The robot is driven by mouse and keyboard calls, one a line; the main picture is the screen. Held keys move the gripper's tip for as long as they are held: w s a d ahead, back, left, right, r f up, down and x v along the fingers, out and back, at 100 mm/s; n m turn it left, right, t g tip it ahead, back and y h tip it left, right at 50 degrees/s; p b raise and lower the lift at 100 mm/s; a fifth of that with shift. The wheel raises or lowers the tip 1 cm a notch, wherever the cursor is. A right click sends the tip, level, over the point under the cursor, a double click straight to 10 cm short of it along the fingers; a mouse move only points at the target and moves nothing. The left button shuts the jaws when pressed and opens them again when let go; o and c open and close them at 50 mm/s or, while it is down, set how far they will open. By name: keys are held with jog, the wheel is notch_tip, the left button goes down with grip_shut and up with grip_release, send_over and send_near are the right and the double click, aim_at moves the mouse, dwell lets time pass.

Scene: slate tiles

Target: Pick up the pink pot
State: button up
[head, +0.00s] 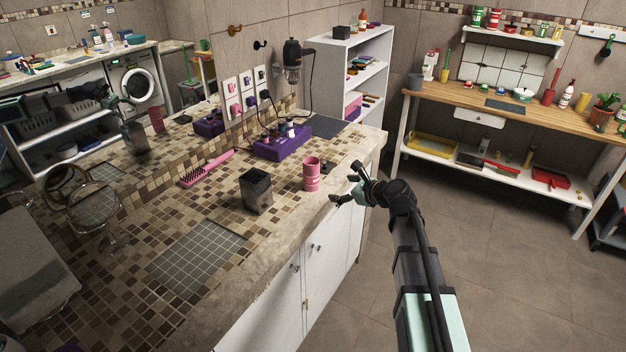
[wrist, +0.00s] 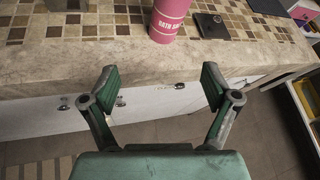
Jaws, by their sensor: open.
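The pink pot (head: 311,174) is a ribbed pink cylinder standing upright on the tiled counter, close to its stone front edge. My gripper (head: 347,190) is just right of the pot in the head view, by the counter edge. In the wrist view my gripper (wrist: 160,86) has its fingers spread wide with nothing between them. The pot is beyond the fingertips and apart from them.
A dark square cup (head: 256,190) stands left of the pot. A purple organiser (head: 282,143) and pink brush (head: 207,168) lie behind. A small dark flat item (wrist: 211,25) lies right of the pot. The mirror at left reflects the pot. Open floor lies right of the counter.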

aim_at(317, 179)
jog(key=w+a+f+m+p, duration=0.1)
jog(key=w+a, duration=0.1)
jog(key=w, duration=0.1)
jog(key=w+a+f+m+p, duration=0.1)
jog(key=w+a, duration=0.1)
jog(key=a, duration=0.1)
jog(key=w+a+f+m+p, duration=0.1)
jog(key=w+a+f, duration=0.1)
jog(key=w+a, duration=0.1)
jog(key=shift+w+m, duration=0.3)
jog(key=p+x, duration=0.2)
jog(key=x, duration=0.2)
jog(key=shift+w+a, duration=0.15)
jog(key=shift+w, duration=0.15)
jog(key=shift+w+a+f, duration=0.15)
jog(key=shift+a+f, duration=0.05)
jog(key=shift+f, duration=0.05)
jog(key=c, duration=1.4)
